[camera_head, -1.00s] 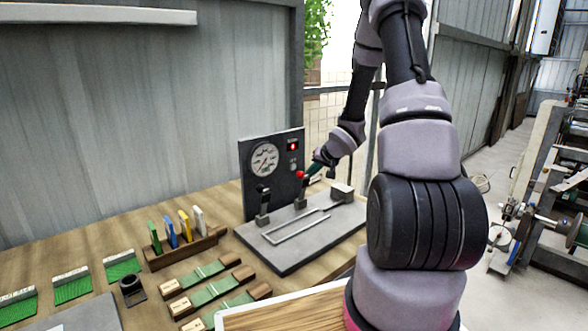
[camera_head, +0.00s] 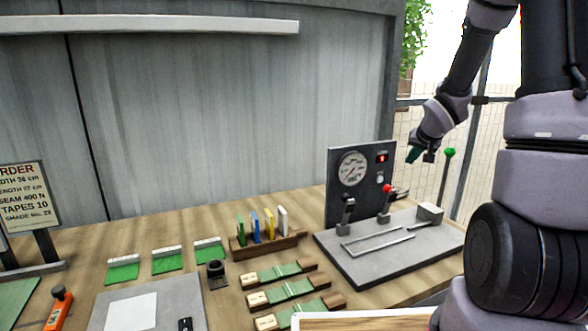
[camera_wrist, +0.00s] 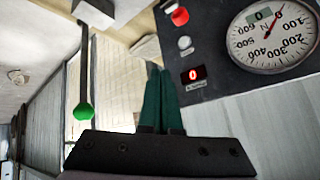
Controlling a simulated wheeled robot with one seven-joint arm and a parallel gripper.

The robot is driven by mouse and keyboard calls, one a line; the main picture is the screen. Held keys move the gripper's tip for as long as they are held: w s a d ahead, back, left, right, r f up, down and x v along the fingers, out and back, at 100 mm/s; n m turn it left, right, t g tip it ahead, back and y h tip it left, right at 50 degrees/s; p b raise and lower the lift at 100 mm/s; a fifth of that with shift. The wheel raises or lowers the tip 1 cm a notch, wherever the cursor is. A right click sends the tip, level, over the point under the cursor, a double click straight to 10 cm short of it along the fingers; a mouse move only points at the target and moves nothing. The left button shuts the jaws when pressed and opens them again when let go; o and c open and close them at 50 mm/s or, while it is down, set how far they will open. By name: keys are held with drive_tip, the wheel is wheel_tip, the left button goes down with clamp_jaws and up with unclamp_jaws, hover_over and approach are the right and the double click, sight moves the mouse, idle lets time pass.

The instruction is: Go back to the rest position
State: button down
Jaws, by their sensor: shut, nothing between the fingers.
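My gripper (camera_head: 416,153) hangs in the air above the right side of the test machine, apart from it. In the wrist view its two green fingers (camera_wrist: 161,98) lie together, with nothing between them. The machine has a grey base (camera_head: 372,267) and a dark upright panel (camera_head: 338,211) with a round gauge (camera_head: 352,168) and a small red display (camera_head: 382,157).
A wooden holder (camera_head: 268,246) with several coloured cards stands left of the machine. An order sign (camera_head: 27,198) stands at far left. The air above the bench is clear.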

drive_tip(key=s+a+r+h, duration=0.1)
drive_tip(key=s+a+r, duration=0.2)
drive_tip(key=s+r, duration=0.9)
drive_tip(key=s+a+r+y, duration=0.1)
drive_tip(key=s+a+r, duration=0.1)
drive_tip(key=s, duration=0.4)
drive_tip(key=s+a+r+y, duration=0.1)
drive_tip(key=s+a+r, duration=0.1)
drive_tip(key=s+a, duration=0.2)
drive_tip(key=s+a+r+g+y, duration=0.1)
drive_tip(key=s+a+r, duration=0.2)
drive_tip(key=s, duration=0.4)
drive_tip(key=shift+s+a, duration=0.3)
drive_tip(key=shift+a, duration=0.1)
drive_tip(key=shift+r, duration=0.1)
